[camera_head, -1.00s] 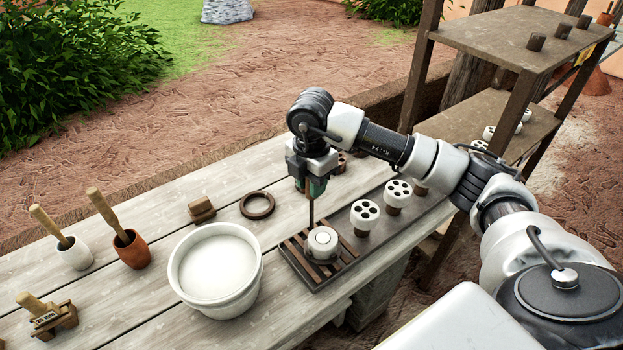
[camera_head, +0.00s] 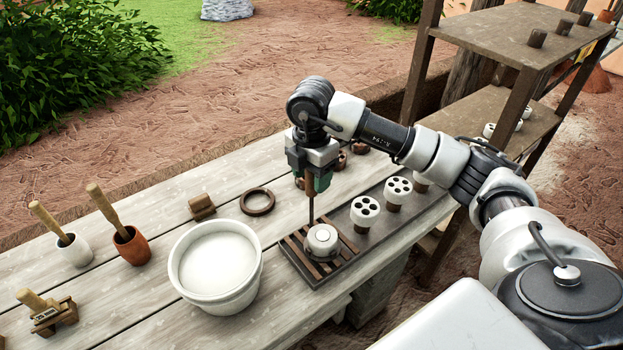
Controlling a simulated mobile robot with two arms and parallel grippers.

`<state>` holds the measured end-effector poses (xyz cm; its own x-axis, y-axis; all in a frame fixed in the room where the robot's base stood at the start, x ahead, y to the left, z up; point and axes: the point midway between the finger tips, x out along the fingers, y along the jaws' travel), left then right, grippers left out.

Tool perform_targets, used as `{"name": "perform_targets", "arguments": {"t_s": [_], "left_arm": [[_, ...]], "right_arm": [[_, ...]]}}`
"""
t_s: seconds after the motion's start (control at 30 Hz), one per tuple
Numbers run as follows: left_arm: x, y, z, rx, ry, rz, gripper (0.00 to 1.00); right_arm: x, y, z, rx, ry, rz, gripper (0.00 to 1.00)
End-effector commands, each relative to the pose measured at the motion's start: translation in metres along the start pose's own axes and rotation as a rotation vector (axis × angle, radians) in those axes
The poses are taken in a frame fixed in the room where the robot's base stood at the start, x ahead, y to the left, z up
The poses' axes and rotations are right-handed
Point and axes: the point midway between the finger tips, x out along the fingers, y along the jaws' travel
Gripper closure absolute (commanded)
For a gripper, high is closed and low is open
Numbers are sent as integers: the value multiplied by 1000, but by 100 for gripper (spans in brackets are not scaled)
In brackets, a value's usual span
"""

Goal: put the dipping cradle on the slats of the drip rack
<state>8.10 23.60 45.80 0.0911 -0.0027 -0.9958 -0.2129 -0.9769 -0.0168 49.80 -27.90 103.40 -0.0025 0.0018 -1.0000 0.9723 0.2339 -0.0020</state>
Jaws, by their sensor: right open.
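The dipping cradle (camera_head: 311,212) stands upright on the slats of the drip rack (camera_head: 338,272), with a thin dark rod rising to a wooden grip. A white round piece (camera_head: 322,240) sits at its foot; the cradle's base is mostly hidden under it. My right gripper (camera_head: 311,188) is open, pointing down at the top of the cradle's grip. Its fingers partly cover the grip, and I cannot tell whether they touch it. My left gripper is not in view.
A white bucket of pale liquid (camera_head: 216,268) stands left of the rack. White holed pieces (camera_head: 365,212) stand on the dark board to the right. A dark ring (camera_head: 257,202), a wooden block (camera_head: 201,207) and handled pots (camera_head: 130,245) are on the table. Shelves (camera_head: 500,105) rise behind.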

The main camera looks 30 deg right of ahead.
Motion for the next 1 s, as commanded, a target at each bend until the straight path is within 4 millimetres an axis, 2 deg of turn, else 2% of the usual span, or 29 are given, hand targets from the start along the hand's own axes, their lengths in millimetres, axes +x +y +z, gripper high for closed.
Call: {"name": "perform_targets", "arguments": {"t_s": [0.27,0.3,0.43,0.63,1.0], "left_arm": [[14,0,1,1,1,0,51],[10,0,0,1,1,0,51],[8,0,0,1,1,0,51],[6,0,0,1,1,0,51],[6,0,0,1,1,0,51]], "right_arm": [[-61,1,0,-1,-1,7,47],[-71,1,0,1,-3,7,47],[-92,0,0,1,-3,5,47],[-105,0,0,1,-1,2,47],[-106,0,0,1,0,0,47]]}}
